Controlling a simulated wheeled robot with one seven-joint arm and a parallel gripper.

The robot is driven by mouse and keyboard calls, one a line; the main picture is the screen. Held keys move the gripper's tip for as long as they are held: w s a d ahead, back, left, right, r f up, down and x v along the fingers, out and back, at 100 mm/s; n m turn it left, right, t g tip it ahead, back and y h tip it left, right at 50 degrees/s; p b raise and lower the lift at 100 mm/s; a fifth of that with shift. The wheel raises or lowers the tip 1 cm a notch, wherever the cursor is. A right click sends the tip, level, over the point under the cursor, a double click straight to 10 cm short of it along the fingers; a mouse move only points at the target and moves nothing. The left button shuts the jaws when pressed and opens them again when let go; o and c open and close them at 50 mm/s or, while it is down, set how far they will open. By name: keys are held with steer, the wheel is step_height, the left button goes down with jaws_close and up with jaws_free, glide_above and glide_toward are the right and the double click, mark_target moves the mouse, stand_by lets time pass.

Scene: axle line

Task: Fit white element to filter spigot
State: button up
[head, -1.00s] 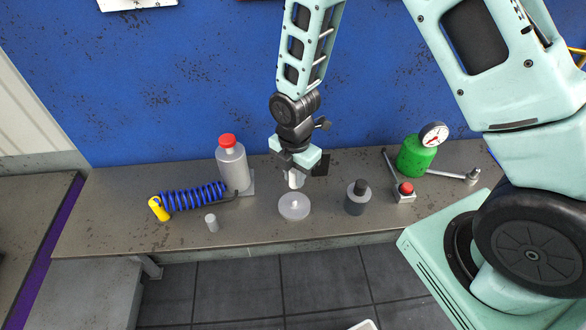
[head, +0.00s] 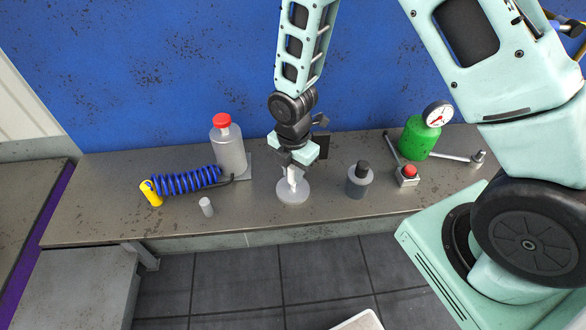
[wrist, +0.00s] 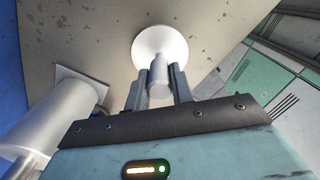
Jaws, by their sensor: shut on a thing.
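The white element (head: 292,174) is a small pale cylinder held upright in my gripper (head: 293,167). The filter base is a pale grey round disc (head: 293,193) on the bench, directly below the element. Its spigot, seen earlier, is now hidden by the element. In the wrist view the jaws (wrist: 158,88) are shut on the sides of the element (wrist: 158,75). The disc (wrist: 160,40) lies just beyond its tip. I cannot tell whether the element is touching the spigot or still just above it.
A red-capped grey bottle (head: 229,150) stands left of my gripper, with a blue coiled hose (head: 187,181) and a small grey cylinder (head: 206,207). A dark-capped jar (head: 358,183), a red button box (head: 407,175) and a green gauge tank (head: 417,140) stand right. The bench's front is clear.

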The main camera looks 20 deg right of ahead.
mark_target(293, 179)
steer(key=shift+f, duration=0.25)
steer(key=shift+f+b, duration=1.35)
steer(key=shift+f, duration=0.2)
steer(key=o, duration=1.1)
steer(key=shift+r, duration=0.1)
steer(key=shift+c, duration=0.2)
step_height(293, 179, up, 17)
steer(key=b, duration=0.2)
steer(key=shift+r, duration=0.2)
